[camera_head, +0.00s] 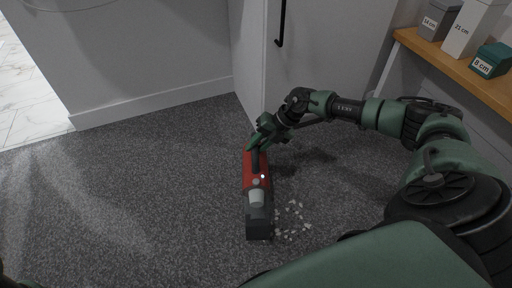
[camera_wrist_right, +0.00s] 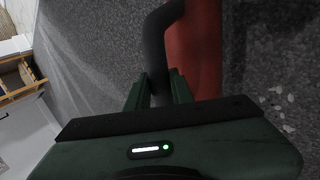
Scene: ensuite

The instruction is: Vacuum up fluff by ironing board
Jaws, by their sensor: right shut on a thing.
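A red and dark grey handheld vacuum (camera_head: 257,178) is at the carpet in the middle of the head view, its dark nozzle end toward me. My right gripper (camera_head: 256,144) is shut on the vacuum's dark handle. In the right wrist view the gripper (camera_wrist_right: 160,88) has its two green fingers on either side of the handle, with the red body (camera_wrist_right: 192,50) beside it. White fluff (camera_head: 292,222) lies scattered on the carpet just right of the nozzle; a few bits (camera_wrist_right: 280,104) show at the right of the wrist view. My left gripper is not in view. No ironing board is recognisable.
A pale cabinet or door with a black handle (camera_head: 281,24) stands behind the vacuum. A wooden shelf (camera_head: 455,66) at the upper right bears labelled boxes (camera_head: 471,28). The grey carpet (camera_head: 150,190) to the left is clear, up to white tiles (camera_head: 25,95).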

